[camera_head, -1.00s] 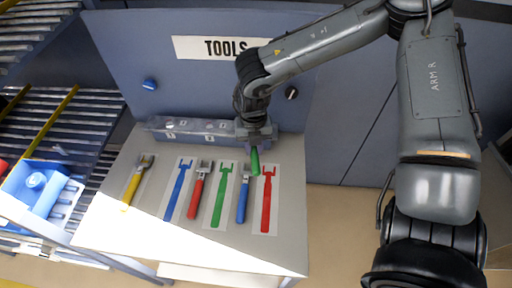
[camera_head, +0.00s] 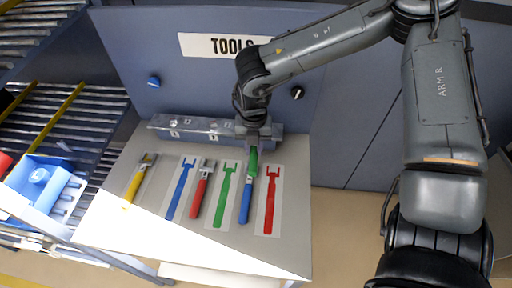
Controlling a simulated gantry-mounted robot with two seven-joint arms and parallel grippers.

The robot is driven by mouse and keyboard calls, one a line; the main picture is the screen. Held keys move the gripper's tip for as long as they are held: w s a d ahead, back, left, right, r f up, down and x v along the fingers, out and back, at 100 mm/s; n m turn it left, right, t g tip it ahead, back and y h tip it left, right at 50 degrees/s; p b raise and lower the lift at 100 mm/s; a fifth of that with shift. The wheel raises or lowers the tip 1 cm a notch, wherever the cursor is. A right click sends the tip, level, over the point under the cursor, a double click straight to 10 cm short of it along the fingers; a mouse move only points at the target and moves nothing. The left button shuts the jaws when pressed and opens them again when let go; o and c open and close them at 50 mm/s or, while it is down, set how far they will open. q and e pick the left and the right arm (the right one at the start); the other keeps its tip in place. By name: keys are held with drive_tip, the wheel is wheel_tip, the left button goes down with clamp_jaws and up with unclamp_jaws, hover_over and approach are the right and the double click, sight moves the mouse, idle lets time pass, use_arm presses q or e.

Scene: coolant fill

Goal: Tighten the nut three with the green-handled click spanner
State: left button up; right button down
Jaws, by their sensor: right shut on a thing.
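The green-handled click spanner (camera_head: 253,163) hangs below my right gripper (camera_head: 258,138), which is shut on it. Only its green handle shows clearly; its head is hidden by the gripper. The gripper is at the right end of a grey block (camera_head: 207,128) at the back of the table. Several small pale marks or fittings show along the block, but I cannot tell which one is nut three. I cannot tell whether the spanner touches the block or a nut. My left gripper is not in view.
On the table (camera_head: 130,228) lie a yellow spanner (camera_head: 137,182), a red spanner (camera_head: 202,188) and a blue spanner (camera_head: 245,200). Blue, green and red spanner outlines (camera_head: 270,198) lie between and beside them. A blue TOOLS panel (camera_head: 130,50) stands behind; roller racks are left.

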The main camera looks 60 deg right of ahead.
drive_tip(key=shift+w+a+m, duration=0.15)
drive_tip(key=shift+w+m, duration=0.1)
drive_tip(key=shift+m, duration=0.05)
idle(0.4)
drive_tip(key=shift+w+b, duration=0.15)
drive_tip(key=shift+b, duration=0.2)
drive_tip(key=shift+w+a+m+b, duration=0.25)
drive_tip(key=shift+w+m+b, duration=0.25)
drive_tip(key=shift+m, duration=0.3)
drive_tip(key=shift+w, duration=0.25)
drive_tip(key=shift+w+m+b, duration=0.1)
drive_tip(key=shift+m+b, duration=0.2)
drive_tip(key=shift+m, duration=0.1)
drive_tip(key=shift+w+a+m, duration=0.15)
drive_tip(key=shift+w+m, duration=0.2)
drive_tip(key=shift+m, duration=0.05)
drive_tip(key=shift+b, duration=0.3)
